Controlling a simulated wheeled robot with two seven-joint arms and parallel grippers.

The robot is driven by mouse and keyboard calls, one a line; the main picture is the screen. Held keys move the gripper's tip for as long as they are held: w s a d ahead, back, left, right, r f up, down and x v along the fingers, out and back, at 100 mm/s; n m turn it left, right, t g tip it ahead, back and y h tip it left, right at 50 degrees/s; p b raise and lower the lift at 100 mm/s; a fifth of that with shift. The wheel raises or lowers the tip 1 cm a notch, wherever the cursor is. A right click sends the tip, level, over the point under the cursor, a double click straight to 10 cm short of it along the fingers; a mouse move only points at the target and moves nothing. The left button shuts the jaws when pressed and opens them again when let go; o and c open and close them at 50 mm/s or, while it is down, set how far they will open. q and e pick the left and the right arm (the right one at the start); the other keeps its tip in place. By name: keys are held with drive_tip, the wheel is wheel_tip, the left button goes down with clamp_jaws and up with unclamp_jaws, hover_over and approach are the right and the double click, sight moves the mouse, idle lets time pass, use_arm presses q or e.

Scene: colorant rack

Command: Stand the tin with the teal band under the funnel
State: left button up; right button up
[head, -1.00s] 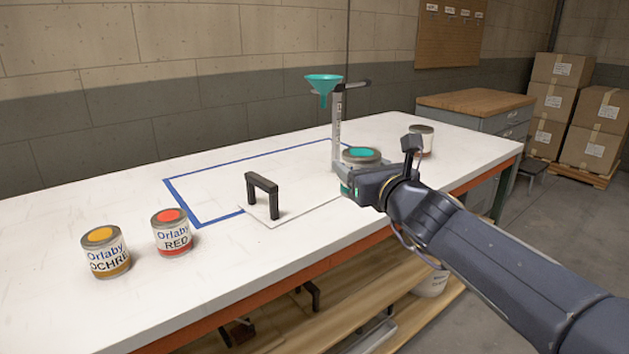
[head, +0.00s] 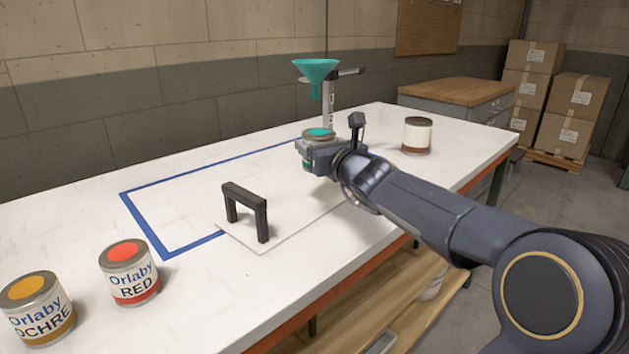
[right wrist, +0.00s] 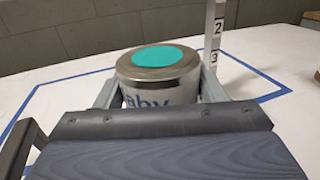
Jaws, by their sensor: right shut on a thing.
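The tin with the teal lid (head: 319,133) is between the fingers of my right gripper (head: 316,148), which is shut on it. In the right wrist view the tin (right wrist: 158,75) looks upright, with a finger on each side; its lower part is hidden by the gripper. The teal funnel (head: 315,72) hangs from a stand (head: 328,110) with a scale on its post. In the head view the tin appears below the funnel spout, a gap between them. I cannot tell whether it touches the table or is straight below. My left gripper is not in view.
A red tin (head: 129,272) and an ochre tin (head: 38,310) stand at the front left. A black handle (head: 246,212) rises from a white board. Blue tape (head: 145,228) outlines a mostly clear area.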

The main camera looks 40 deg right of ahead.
drive_tip(key=w+f, duration=0.1)
drive_tip(key=w+d+f+b, duration=0.1)
drive_tip(key=f, duration=0.1)
drive_tip(key=w+f, duration=0.1)
drive_tip(key=f, duration=0.1)
drive_tip(key=shift+w+d+f+b, duration=0.1)
drive_tip(key=shift+w+d+b, duration=0.15)
drive_tip(key=shift+d+b, duration=0.15)
drive_tip(key=f, duration=0.1)
drive_tip(key=b, duration=0.1)
drive_tip(key=f, duration=0.1)
drive_tip(key=shift+w+d+f, duration=0.15)
drive_tip(key=shift+w+f, duration=0.1)
drive_tip(key=shift+f, duration=0.45)
drive_tip(key=shift+b, duration=0.3)
drive_tip(key=shift+f, duration=0.2)
drive_tip(key=o, duration=0.9)
drive_tip(key=shift+r, duration=0.1)
